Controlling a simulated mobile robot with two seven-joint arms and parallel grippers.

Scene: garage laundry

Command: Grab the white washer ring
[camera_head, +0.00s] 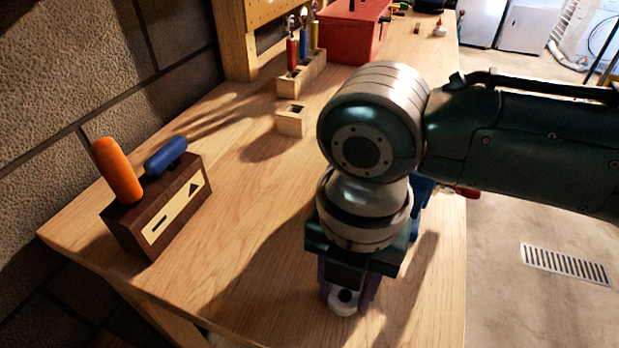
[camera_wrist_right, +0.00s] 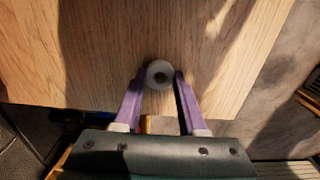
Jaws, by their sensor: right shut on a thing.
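The white washer ring (camera_head: 342,302) lies near the front end of the wooden workbench, partly covered by my right gripper in the head view. In the right wrist view the ring (camera_wrist_right: 160,73) shows from above with its dark centre hole. My right gripper (camera_head: 347,296) points down over the bench, with a purple finger on each side of the ring. In the wrist view its fingertips (camera_wrist_right: 161,76) are closed against the ring's two sides. Whether the ring is lifted off the wood I cannot tell. My left gripper is not in view.
A dark wooden block (camera_head: 160,215) with an orange-handled and a blue-handled piece stands at the bench's left. A small wooden block (camera_head: 291,121), a holder with screwdrivers (camera_head: 301,74) and a red toolbox (camera_head: 349,33) stand farther back. Bare wood lies between them.

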